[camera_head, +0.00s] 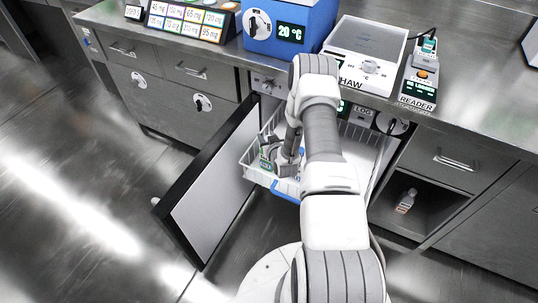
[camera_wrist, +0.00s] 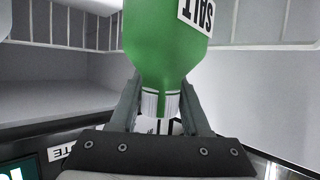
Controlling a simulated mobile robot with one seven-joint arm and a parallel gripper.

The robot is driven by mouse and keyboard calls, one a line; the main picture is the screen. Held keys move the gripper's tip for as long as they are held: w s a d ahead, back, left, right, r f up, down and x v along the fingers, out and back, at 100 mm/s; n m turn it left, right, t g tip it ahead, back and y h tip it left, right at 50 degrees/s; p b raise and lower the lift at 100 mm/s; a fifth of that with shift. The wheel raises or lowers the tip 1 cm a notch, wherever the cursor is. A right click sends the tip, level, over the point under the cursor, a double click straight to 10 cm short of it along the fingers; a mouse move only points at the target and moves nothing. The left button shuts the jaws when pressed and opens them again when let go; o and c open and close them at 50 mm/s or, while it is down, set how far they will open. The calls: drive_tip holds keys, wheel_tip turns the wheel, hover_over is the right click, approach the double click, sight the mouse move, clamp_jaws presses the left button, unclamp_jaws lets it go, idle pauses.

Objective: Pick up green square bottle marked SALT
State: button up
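The green bottle marked SALT (camera_wrist: 165,50) fills the upper middle of the wrist view, its white cap (camera_wrist: 160,103) pointing toward my gripper. In the head view, the bottle (camera_head: 265,160) shows as a small green patch at the left of a white wire basket. My gripper (camera_wrist: 160,85) has one finger on each side of the bottle's cap and shoulder. The fingertips partly disappear beside the green body, so firm contact is unclear. In the head view, my gripper (camera_head: 272,150) is over the left of the basket, partly hidden by my arm.
The wire basket (camera_head: 248,165) sits below the counter (camera_head: 455,118), beside an open door (camera_head: 215,185) on its left. A blue device (camera_head: 290,15), a white box-shaped instrument (camera_head: 365,50) and a reader (camera_head: 418,85) stand above. Another bottle (camera_head: 406,201) lies in an open compartment at right.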

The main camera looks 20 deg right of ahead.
clamp_jaws()
idle(1.0)
